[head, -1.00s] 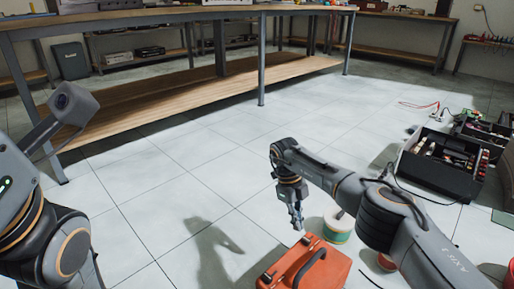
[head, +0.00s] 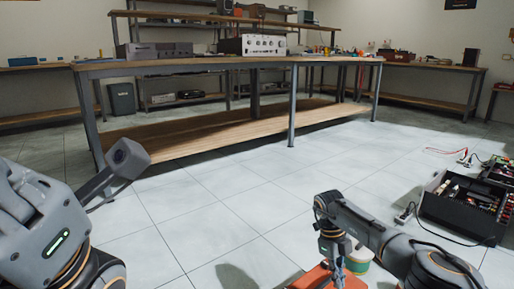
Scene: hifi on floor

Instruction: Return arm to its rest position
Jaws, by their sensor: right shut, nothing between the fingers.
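My right arm comes in from the lower right. Its gripper (head: 338,274) points down near the bottom edge of the head view, shut and empty. Behind and around the fingertips shows part of an orange case (head: 315,279), mostly cut off by the frame edge. I cannot tell whether the fingers touch it. My left arm is folded at the left edge, and its gripper is not in view.
A round tub (head: 357,262) stands just right of my right gripper, partly hidden by the arm. A long workbench (head: 215,64) stands behind. The middle floor is clear.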

